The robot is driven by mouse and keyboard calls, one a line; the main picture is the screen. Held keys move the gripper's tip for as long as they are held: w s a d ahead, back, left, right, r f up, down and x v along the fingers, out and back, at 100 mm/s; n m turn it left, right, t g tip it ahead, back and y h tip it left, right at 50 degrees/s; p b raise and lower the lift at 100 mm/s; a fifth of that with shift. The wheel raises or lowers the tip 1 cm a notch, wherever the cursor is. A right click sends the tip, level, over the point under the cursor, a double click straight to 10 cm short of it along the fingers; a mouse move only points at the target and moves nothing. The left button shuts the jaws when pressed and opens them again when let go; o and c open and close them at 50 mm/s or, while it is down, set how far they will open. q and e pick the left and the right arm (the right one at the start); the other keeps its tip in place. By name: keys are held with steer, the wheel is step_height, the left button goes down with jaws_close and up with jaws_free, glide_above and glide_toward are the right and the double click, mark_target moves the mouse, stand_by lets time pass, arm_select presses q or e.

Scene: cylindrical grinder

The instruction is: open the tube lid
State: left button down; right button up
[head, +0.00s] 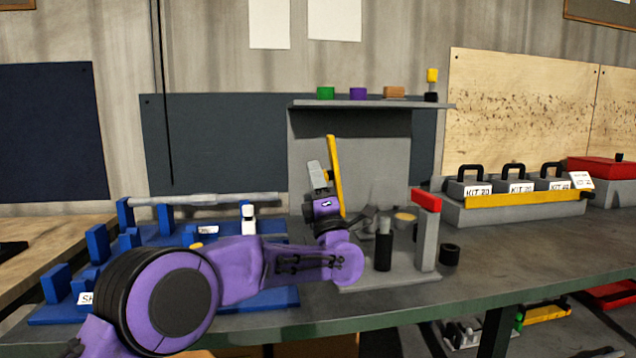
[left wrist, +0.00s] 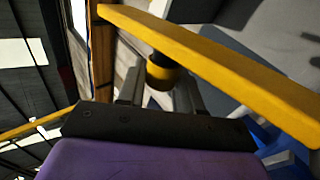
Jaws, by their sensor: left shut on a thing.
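My left gripper (head: 319,177) is raised over the grey fixture on the bench, with its purple arm coming in from the left. In the left wrist view, its two grey fingers (left wrist: 160,92) are shut on a short black-and-yellow knob (left wrist: 162,73) beside a long yellow bar (left wrist: 215,62). In the head view the yellow bar (head: 336,172) stands nearly upright, tilted slightly, next to the gripper. I cannot clearly tell which part is the tube lid; the bar and knob may belong to it. My arm hides part of the fixture below. My right gripper is not in view.
A black cylinder (head: 384,251) and a grey post with a red top (head: 427,228) stand close on the right of my arm. A blue rack (head: 270,299) holding a long shaft (head: 200,199) is at left. Kit boxes (head: 520,187) stand at back right. The bench's right front is clear.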

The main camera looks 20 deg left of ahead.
arm_select(q)
steer(key=shift+a+r, duration=0.1)
steer(key=c, duration=0.8)
jaws_free()
steer(key=shift+c, duration=0.2)
steer(key=shift+s+d+f, duration=0.2)
steer(key=shift+f, duration=0.2)
steer(key=b+v, duration=0.2)
steer(key=v, duration=0.7)
steer(key=shift+s+f, duration=0.2)
steer(key=shift+f, duration=0.05)
steer(key=shift+d, duration=0.1)
